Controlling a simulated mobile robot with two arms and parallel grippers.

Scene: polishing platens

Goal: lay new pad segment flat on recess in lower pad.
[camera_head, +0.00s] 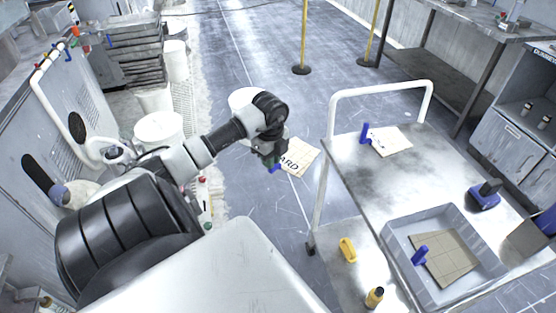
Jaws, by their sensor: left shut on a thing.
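My left gripper (268,155) hangs out in front, left of the cart, with a small blue piece (275,168) between its fingers. I cannot tell which piece is the new pad segment. No lower pad with a recess can be made out. My right gripper is not in view.
The cart (440,185) at right has a white rail and carries the grey tray (400,267), a pale card (393,141), a blue upright piece (365,132) and a blue tool (485,196). White buckets (158,130) stand at left. Yellow posts (303,40) stand behind; the middle floor is clear.

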